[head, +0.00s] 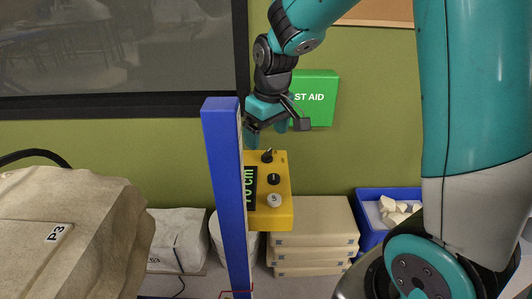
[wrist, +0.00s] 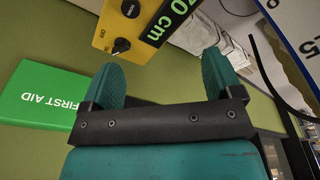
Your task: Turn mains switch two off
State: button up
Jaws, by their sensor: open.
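The yellow switch box (head: 284,215) is beyond the blue post, which hides its left side in the head view. Its front carries a black knob (head: 267,156) near the top, another black knob (head: 273,179) below, and a pale round knob (head: 274,200). In the wrist view the box (wrist: 165,8) appears upside down, with a black knob (wrist: 121,45) beside small ON and OFF markings. I cannot tell which knob is switch two. My gripper (head: 266,130) is open and empty, just above the top knob; its teal fingers (wrist: 162,78) are spread apart in the wrist view.
A tall blue post (head: 222,180) stands close on the left of my gripper. A green first aid box (head: 318,100) is on the wall to the right. Stacked cartons (head: 310,225) and a blue crate (head: 367,222) of pale pieces lie below right.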

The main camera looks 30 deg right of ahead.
aim_at(267, 152)
jog(key=w+d+n+g, duration=0.1)
jog(key=w+d+n, duration=0.1)
jog(key=w+d, duration=0.4)
jog(key=w+d+n+g, duration=0.1)
jog(key=w+d, duration=0.3)
jog(key=w, duration=0.4)
jog(key=f+p, duration=0.1)
jog(key=f, duration=0.4)
jog(key=f+p, duration=0.1)
jog(key=f, duration=0.5)
jog(key=f+p, duration=0.2)
jog(key=f, duration=0.4)
jog(key=shift+w+a+f, duration=0.1)
jog(key=shift+w+f, duration=0.15)
jog(key=c, duration=0.9)
